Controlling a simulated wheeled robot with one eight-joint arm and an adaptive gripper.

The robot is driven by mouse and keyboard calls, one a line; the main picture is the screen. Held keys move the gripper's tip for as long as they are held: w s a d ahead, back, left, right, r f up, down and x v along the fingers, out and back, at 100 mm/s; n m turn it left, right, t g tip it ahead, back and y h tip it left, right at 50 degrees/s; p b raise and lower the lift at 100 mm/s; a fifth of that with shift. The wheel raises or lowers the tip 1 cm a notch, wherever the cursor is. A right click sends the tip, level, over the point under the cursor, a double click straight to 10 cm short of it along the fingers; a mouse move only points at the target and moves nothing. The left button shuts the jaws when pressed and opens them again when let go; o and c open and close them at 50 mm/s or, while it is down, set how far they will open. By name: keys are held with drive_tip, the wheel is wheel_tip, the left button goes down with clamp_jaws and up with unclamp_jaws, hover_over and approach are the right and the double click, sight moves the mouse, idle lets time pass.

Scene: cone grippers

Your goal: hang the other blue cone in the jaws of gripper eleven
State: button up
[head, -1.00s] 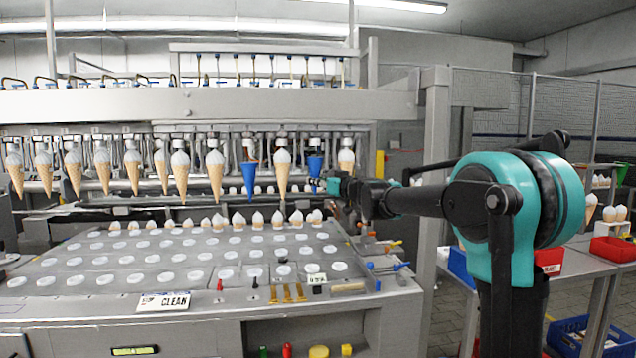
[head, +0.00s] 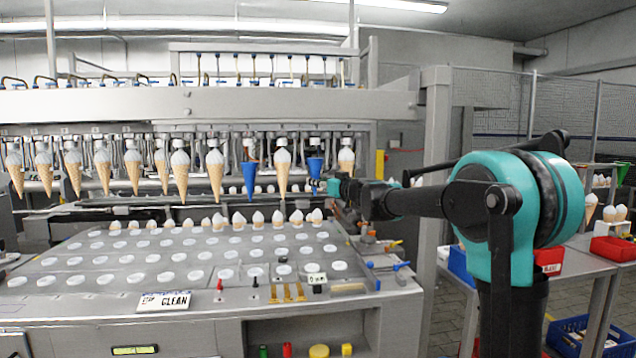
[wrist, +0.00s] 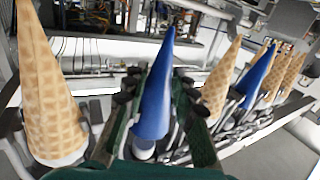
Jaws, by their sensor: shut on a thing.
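My gripper (head: 322,185) is at the right part of the hanging row. It is shut on a blue cone (head: 316,165), point down, just below a clamp of the machine; I cannot tell whether that clamp grips it. In the wrist view, which shows the row point up, the held blue cone (wrist: 155,95) stands between my green fingers. Another blue cone (head: 249,180) hangs further left, with a waffle cone (head: 283,177) between the two; it also shows in the wrist view (wrist: 258,76). The clamp numbers are too small to read.
White-topped waffle cones (head: 214,175) hang along the row; one (head: 346,162) is close on the right, large in the wrist view (wrist: 48,90). Below is a grey plate (head: 110,250) of white discs. A post (head: 435,170) stands beside my arm, and red bins (head: 612,248) are at right.

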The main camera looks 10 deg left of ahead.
drive_tip(key=shift+f, duration=0.35)
idle(0.7)
drive_tip(key=o, duration=1)
drive_tip(key=shift+o, duration=0.3)
drive_tip(key=o, duration=0.3)
drive_tip(key=s+d, duration=0.2)
drive_tip(key=s, duration=0.6)
drive_tip(key=shift+s+d, duration=0.25)
drive_tip(key=shift+s, duration=0.1)
